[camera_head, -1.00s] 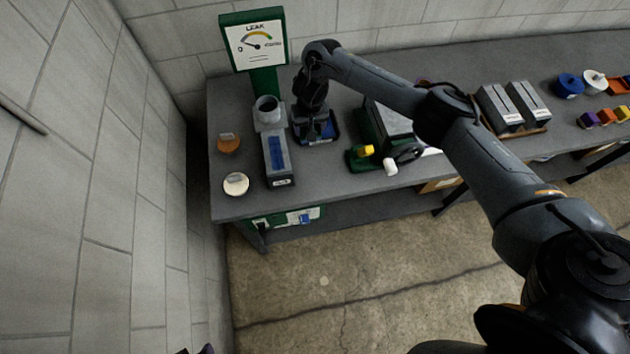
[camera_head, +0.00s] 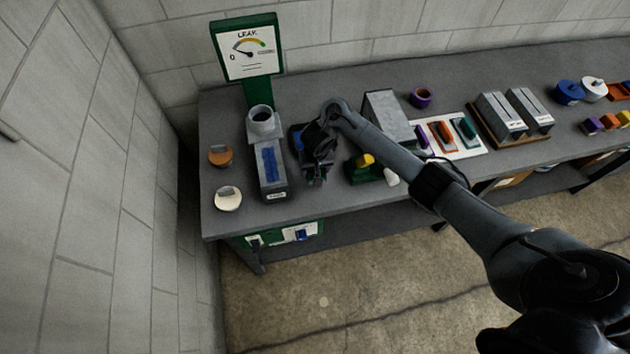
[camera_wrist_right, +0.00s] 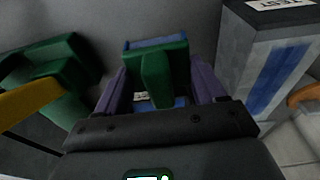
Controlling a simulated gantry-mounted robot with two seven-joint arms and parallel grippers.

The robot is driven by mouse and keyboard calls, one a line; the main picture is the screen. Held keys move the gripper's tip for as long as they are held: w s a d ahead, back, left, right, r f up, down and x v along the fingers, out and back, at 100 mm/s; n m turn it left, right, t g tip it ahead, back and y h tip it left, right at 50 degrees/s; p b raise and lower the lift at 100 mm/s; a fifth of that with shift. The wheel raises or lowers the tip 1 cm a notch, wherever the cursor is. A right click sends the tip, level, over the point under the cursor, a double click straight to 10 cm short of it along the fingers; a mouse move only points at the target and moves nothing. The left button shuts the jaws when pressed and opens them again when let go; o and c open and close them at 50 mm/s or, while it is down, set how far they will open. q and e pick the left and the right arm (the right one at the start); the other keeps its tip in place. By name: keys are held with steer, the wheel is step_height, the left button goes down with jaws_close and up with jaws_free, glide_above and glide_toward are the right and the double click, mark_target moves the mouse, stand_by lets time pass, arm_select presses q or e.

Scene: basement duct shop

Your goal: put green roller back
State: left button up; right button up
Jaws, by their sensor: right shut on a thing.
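My right gripper (camera_head: 316,174) is over the grey bench, just right of the grey test block with a blue window (camera_head: 270,168). In the right wrist view its two purple fingers (camera_wrist_right: 158,88) are shut on a green, T-shaped thing, which I take to be the green roller (camera_wrist_right: 156,72). A blue surface (camera_wrist_right: 150,42) shows behind it; I cannot tell whether they touch. The white board (camera_head: 468,152) at centre right bears purple, orange and green pieces (camera_head: 465,130). In the head view my gripper hides the held thing. My left gripper is not in view.
A green stand with a yellow part (camera_head: 364,162) is close to the right of my gripper. The leak gauge (camera_head: 247,52) stands behind the test block. Orange (camera_head: 220,156) and cream (camera_head: 228,199) discs lie at left. Two grey blocks (camera_head: 500,115) stand at right.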

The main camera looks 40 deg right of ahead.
steer(key=shift+f+b, duration=0.6)
steer(key=shift+f, duration=1.9)
steer(key=shift+f, duration=0.15)
steer(key=o, duration=1.1)
steer(key=shift+r, duration=0.45)
steer(key=r+p, duration=0.2)
steer(key=r, duration=0.1)
steer(key=r+p, duration=0.2)
steer(key=r, duration=0.1)
steer(key=s+r+p, duration=0.1)
steer(key=r+p, duration=0.1)
steer(key=r, duration=0.1)
steer(key=shift+a+r+p, duration=0.1)
steer(key=shift+a+p, duration=0.15)
steer(key=shift+p, duration=0.15)
steer(key=shift+s+a+r+p, duration=0.1)
steer(key=shift+s+r+p, duration=0.15)
steer(key=shift+r+p, duration=0.8)
steer(key=shift+a, duration=0.1)
